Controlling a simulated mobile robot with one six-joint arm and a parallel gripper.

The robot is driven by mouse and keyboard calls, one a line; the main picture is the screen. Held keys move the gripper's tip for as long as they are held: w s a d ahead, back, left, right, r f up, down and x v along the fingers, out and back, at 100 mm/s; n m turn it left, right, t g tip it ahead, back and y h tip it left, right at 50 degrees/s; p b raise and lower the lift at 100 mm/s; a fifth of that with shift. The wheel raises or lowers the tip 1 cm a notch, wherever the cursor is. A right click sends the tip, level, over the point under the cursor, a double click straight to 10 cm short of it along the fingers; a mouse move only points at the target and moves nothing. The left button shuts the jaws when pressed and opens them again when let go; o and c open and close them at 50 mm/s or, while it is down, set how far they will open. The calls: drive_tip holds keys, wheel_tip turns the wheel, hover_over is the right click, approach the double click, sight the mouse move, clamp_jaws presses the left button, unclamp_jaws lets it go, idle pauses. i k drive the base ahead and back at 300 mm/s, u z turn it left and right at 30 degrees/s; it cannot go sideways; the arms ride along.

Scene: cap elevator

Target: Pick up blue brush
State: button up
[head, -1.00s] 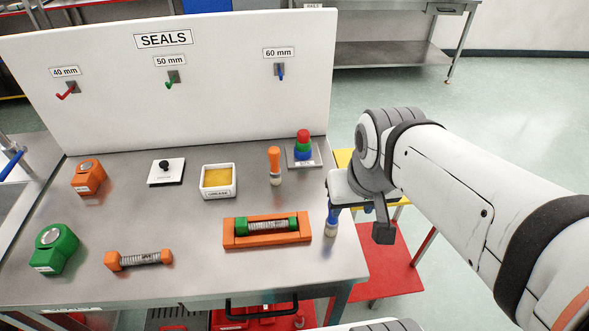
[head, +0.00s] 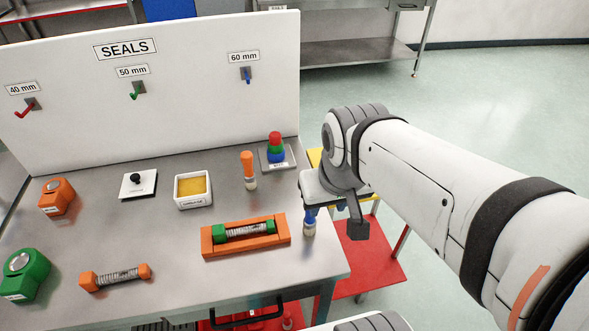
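The blue brush (head: 309,226) stands upright near the right end of the grey metal table (head: 315,262), its pale bristle end down. The upper part of its handle is hidden behind my gripper's palm. My gripper (head: 334,222) is above and just to the right of the brush, pointing down. One dark finger hangs at the palm's right side, well apart from the brush. The other finger is mostly hidden, but the wide spacing looks open. I cannot tell whether any part of the gripper touches the brush.
An orange-handled brush (head: 248,170) and a stacked-ring stand (head: 276,153) are behind it. A yellow-filled dish (head: 193,190) stands farther left. A red shelf (head: 365,266) is below, right of the table.

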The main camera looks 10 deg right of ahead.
sight(309, 223)
drive_tip(key=u, duration=0.05)
drive_tip(key=k, duration=0.5)
drive_tip(key=z, duration=1.5)
drive_tip(key=k, duration=0.75)
drive_tip(key=u, duration=1.4)
drive_tip(key=i, duration=1)
drive_tip(key=z, duration=0.05)
